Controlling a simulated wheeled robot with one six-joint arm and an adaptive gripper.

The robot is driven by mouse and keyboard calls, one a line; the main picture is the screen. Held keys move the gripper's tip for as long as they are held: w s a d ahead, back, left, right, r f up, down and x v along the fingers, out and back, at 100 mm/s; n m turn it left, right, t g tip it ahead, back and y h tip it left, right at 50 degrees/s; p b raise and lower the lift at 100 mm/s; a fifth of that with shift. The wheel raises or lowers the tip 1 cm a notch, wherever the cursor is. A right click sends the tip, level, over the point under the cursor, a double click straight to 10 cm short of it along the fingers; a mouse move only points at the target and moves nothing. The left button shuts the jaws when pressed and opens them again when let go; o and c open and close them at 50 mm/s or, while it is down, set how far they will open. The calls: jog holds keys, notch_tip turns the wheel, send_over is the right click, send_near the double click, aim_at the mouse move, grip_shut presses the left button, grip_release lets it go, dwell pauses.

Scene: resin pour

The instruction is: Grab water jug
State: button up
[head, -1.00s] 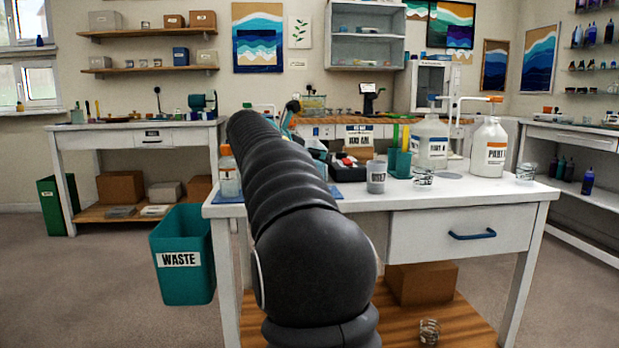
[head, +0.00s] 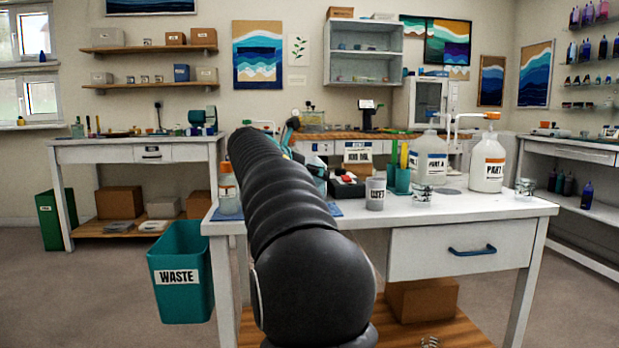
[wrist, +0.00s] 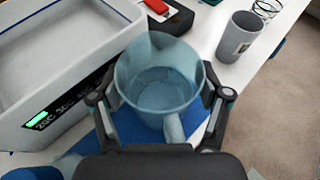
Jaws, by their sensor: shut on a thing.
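The water jug (wrist: 160,85) is a clear, bluish vessel with a handle on its near side, seen from above in the wrist view. My gripper (wrist: 163,100) has one finger on each side of it and is shut on it. The jug appears upright over the blue mat (wrist: 190,136); I cannot tell whether it touches the mat.
A white box with a green display (wrist: 70,75) stands close left of the jug. A grey cup (wrist: 240,38) stands to the upper right. White jugs (head: 487,165) stand at the table's right. A teal waste bin (head: 180,275) stands left of the table.

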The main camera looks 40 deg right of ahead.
jog(key=s+r+p, duration=0.3)
jog(key=s+r, duration=0.7)
jog(key=s, duration=0.1)
jog(key=shift+s+d+r, duration=0.25)
jog(key=shift+d+r, duration=0.1)
jog(key=shift+r, duration=0.05)
dwell(0.5)
jog(key=shift+s, duration=0.1)
dwell(1.5)
